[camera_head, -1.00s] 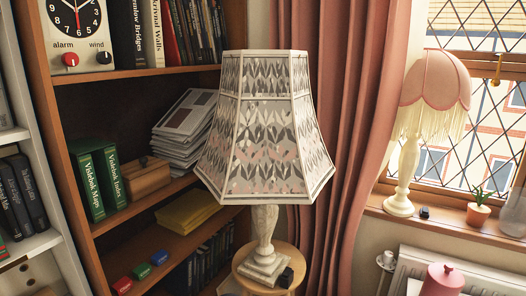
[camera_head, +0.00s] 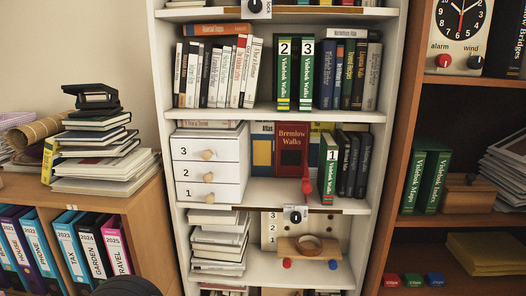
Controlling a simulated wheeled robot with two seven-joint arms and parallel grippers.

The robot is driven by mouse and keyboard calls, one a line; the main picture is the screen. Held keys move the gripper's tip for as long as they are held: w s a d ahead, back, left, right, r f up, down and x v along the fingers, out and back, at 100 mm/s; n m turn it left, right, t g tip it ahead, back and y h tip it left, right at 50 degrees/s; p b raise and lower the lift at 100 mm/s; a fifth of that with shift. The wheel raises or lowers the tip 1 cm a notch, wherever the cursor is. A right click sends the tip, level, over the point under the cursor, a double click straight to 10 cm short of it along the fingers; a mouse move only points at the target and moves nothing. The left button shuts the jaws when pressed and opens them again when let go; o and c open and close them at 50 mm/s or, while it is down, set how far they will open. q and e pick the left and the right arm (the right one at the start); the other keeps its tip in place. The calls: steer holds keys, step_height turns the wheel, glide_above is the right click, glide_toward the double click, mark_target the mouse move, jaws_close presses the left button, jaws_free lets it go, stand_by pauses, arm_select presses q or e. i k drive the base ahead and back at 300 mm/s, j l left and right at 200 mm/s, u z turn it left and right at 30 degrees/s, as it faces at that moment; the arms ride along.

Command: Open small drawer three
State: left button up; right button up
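A small white drawer unit (camera_head: 245,160) stands on the left of the middle shelf of the white bookcase. It has three drawers, numbered 3, 2 and 1 from top to bottom, each with a round wooden knob. Drawer three (camera_head: 190,150) is the top one; its knob (camera_head: 208,155) faces me. All three drawers look shut. Neither of my grippers shows in the view. A dark rounded shape at the bottom left edge may be part of my arm, but I cannot tell.
White bookcase shelves (camera_head: 270,113) hold books above, beside and below the drawers. At left, a wooden cabinet (camera_head: 150,190) bears a book stack (camera_head: 95,140). A brown bookcase (camera_head: 395,130) stands at right.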

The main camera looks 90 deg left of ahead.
mark_target(220, 150)
steer(key=u, duration=3.35)
